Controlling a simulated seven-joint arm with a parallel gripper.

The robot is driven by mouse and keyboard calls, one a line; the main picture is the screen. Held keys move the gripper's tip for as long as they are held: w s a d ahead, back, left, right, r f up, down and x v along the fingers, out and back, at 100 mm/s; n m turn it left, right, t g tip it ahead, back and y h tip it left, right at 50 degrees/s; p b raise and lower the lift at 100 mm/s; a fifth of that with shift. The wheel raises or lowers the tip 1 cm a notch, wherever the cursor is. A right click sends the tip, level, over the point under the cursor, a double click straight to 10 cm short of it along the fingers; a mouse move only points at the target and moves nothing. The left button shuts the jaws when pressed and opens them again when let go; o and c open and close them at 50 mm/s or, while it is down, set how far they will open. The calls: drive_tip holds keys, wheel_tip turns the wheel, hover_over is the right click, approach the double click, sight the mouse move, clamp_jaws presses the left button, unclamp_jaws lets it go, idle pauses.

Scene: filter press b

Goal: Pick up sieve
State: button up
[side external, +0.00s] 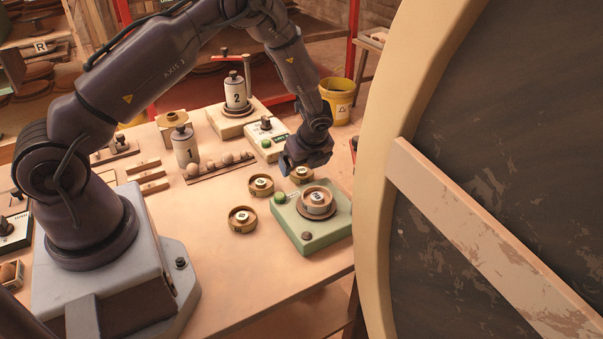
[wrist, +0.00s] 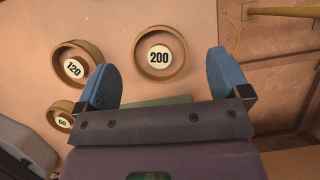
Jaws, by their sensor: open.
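Several round brass sieves lie on the table: one (side external: 242,220) at the front, one (side external: 260,185) behind it and one (side external: 302,175) just below my gripper (side external: 308,160). Another sieve (side external: 317,200) sits on a green device (side external: 318,236). In the wrist view, a sieve labelled 200 (wrist: 160,59) lies ahead, between the lines of my two blue fingers. A sieve labelled 120 (wrist: 74,68) is left of it, and a smaller one labelled 60 (wrist: 61,121) is lower left. My gripper (wrist: 161,80) is open and empty, above the table. Its fingertips are hard to see in the side view.
A rail with round knobs (side external: 220,166), a canister marked 1 (side external: 186,148) and one marked 2 (side external: 236,92) stand behind. A large round panel (side external: 480,170) blocks the right. The table's front is clear.

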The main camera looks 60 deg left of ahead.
drive_tip(key=shift+x, duration=1.35)
drive_tip(key=c, duration=1)
drive_tip(key=shift+r, duration=0.1)
drive_tip(key=shift+c, duration=0.2)
